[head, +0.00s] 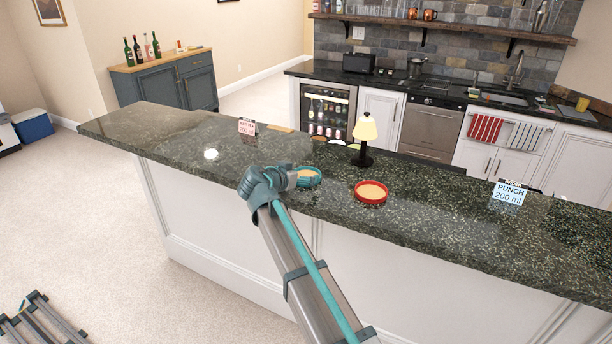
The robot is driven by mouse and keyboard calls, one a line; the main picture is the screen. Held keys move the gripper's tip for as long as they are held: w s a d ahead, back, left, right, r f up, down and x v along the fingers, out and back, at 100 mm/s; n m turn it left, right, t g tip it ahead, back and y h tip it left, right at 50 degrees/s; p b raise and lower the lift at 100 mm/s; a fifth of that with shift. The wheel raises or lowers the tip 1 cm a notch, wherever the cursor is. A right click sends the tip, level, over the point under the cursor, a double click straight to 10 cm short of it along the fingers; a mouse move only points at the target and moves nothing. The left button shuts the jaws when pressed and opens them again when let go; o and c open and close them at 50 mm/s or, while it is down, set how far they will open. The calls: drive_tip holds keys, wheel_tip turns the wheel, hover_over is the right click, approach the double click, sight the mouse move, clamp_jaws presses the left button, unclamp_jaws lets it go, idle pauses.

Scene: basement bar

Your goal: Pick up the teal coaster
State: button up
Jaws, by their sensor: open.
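The teal coaster (308,182) is round, with a raised teal rim and a tan inside. It lies on the dark green granite bar top, near its front edge. My gripper (294,178) comes in from the left, low over the bar, and its tip overlaps the coaster's left side in the head view. The gripper is open, but its finger gap is small in the picture. I cannot tell whether a finger touches the rim. The left part of the coaster is hidden behind the gripper.
A red coaster (371,198) with a tan inside lies to the right. A small lamp (364,140) stands behind it. Card signs stand at the back left (247,127) and right (508,194) of the bar top (430,215). The bar's left end is mostly clear.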

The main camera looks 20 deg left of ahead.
sight(314, 170)
drive_tip(key=p+x, duration=0.1)
drive_tip(key=x, duration=0.2)
drive_tip(key=shift+w+p, duration=0.3)
drive_tip(key=shift+w+d+f, duration=0.1)
drive_tip(key=shift+f, duration=0.05)
drive_tip(key=c, duration=0.8)
